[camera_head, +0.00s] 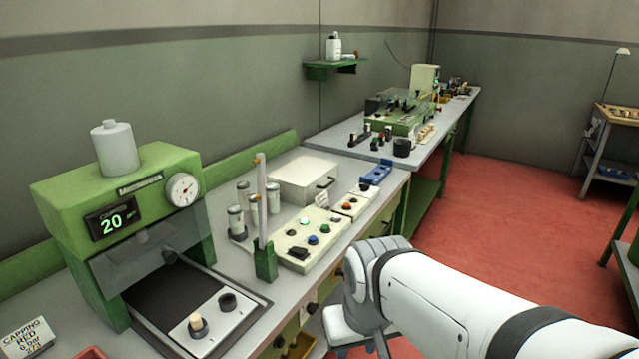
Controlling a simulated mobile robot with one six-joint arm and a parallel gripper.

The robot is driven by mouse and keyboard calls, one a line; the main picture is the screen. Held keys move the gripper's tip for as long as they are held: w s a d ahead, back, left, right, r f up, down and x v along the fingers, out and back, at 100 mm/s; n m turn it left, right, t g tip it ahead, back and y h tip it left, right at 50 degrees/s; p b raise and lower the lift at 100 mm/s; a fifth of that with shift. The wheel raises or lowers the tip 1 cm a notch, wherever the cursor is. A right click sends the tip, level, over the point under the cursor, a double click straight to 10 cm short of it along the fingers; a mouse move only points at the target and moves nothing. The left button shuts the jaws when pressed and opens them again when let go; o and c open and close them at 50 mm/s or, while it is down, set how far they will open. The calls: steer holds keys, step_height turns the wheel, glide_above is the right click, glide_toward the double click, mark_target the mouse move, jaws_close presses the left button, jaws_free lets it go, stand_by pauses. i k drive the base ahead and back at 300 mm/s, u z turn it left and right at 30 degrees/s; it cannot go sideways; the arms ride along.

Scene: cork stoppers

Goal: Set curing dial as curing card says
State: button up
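A green machine (118,190) stands at the left of the bench, with a white cylinder on top. Its dark display (111,219) reads 20 in green; the small print around the number is hard to read. A card (27,338) at the lower left reads "CAPPING RED 6 bar" and seems to end in "2/3". I see no card I can read as a curing card, and cannot tell which control is the curing dial. My arm reaches in from the lower right; its fingers do not show.
A cream panel (296,257) with coloured buttons lies on the bench, right of a green-based post (264,262). A pale box (303,184) sits behind it. A farther bench (340,137) holds more equipment. Red floor (500,220) is open at the right.

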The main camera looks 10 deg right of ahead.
mark_target(365, 188)
steer(key=u, duration=0.65)
steer(key=k, duration=1.15)
steer(key=z, duration=0.6)
steer(key=i, duration=1)
steer(key=u, duration=0.1)
steer(key=k, duration=0.4)
steer(key=z, duration=0.5)
steer(key=i, duration=1.15)
steer(key=u, duration=0.05)
